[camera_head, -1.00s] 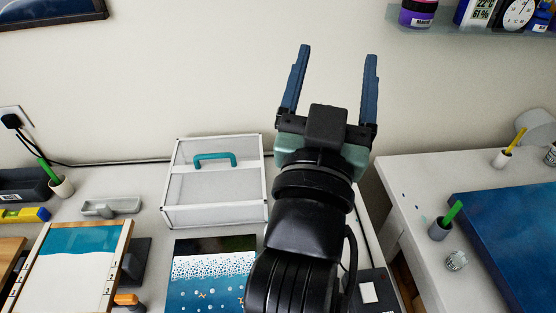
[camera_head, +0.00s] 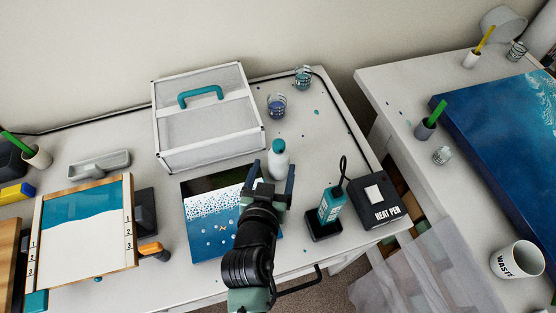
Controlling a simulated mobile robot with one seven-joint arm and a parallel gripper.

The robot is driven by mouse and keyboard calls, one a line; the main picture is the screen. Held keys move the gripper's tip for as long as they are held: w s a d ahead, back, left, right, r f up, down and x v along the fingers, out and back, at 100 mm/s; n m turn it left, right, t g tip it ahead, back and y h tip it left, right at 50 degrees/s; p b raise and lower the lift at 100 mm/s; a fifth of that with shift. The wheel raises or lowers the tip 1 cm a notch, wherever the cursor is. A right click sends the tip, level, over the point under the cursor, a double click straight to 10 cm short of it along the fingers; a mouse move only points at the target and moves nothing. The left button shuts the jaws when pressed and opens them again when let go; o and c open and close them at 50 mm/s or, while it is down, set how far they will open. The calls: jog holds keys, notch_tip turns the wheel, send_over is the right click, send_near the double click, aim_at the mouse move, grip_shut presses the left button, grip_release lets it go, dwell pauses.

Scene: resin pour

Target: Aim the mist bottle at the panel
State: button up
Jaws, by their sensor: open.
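A small white bottle with a dark teal top (camera_head: 278,160), which looks like the mist bottle, stands upright on the left table. My gripper (camera_head: 271,176) is open, with its two blue fingers pointing toward the bottle. The bottle shows between and just beyond the fingertips; I cannot tell whether they touch it. A panel with blue, white-speckled and dark bands (camera_head: 206,232) lies flat beside my arm, which hides its right part. A wood-framed panel in teal and white (camera_head: 82,252) lies further left; I cannot tell which panel the task means.
A white case with a teal handle (camera_head: 205,135) stands behind the speckled panel. Two small cups (camera_head: 276,106) (camera_head: 303,77) stand at the back. A teal tool in a black stand (camera_head: 331,206) and a heat pen box (camera_head: 375,201) are at right. A gap separates the right table (camera_head: 400,85).

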aim_at(278, 154)
jog(key=shift+p+x, duration=0.75)
jog(key=shift+x, duration=2.9)
jog(key=shift+w+d+r, duration=0.1)
jog(key=shift+r, duration=0.1)
